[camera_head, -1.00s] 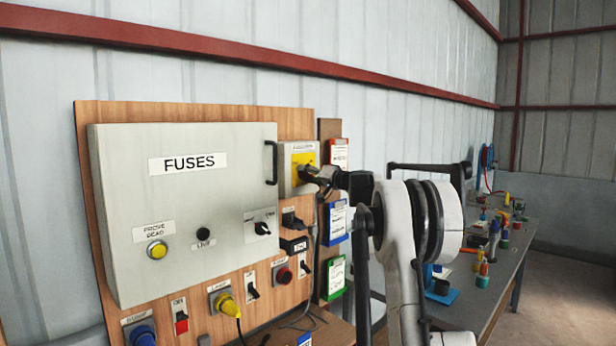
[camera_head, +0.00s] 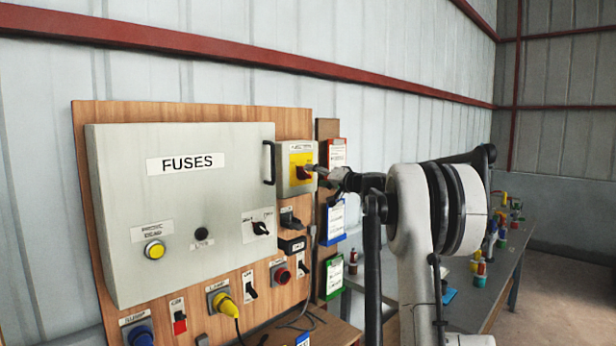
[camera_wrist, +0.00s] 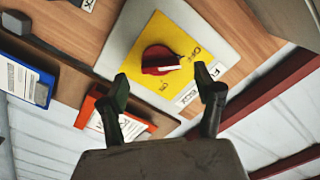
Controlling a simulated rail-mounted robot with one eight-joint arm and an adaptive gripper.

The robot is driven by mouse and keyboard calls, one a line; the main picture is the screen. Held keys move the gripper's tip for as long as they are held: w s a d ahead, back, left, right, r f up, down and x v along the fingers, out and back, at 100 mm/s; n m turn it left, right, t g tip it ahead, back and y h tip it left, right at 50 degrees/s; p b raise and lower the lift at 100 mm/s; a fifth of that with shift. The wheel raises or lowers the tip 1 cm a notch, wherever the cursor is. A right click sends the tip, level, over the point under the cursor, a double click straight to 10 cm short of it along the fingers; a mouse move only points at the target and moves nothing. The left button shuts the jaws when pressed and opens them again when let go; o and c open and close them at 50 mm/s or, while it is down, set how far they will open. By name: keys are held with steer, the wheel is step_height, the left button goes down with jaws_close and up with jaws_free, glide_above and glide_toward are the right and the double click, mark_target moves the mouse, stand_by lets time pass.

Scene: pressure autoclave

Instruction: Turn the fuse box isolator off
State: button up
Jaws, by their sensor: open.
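The isolator is a red rotary knob (camera_head: 304,172) on a yellow plate (camera_head: 300,158), on a grey box right of the fuse box (camera_head: 190,200). In the wrist view the knob (camera_wrist: 163,60) carries a white bar lying roughly crosswise, its right end toward the OFF lettering. ON lettering shows below the knob. My gripper (camera_head: 323,170) is just right of the knob in the head view. In the wrist view its open fingers (camera_wrist: 164,84) are spread either side below the knob, with nothing between them. They look apart from it.
Red (camera_head: 337,153), blue (camera_head: 333,224) and green (camera_head: 334,278) clipboards hang close right of the isolator. The fuse box door handle (camera_head: 269,163) is close left. Switches and plugs sit below. A cluttered bench (camera_head: 500,270) stands right.

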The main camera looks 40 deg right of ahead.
steer(key=s, duration=0.6)
steer(key=shift+s+d, duration=0.3)
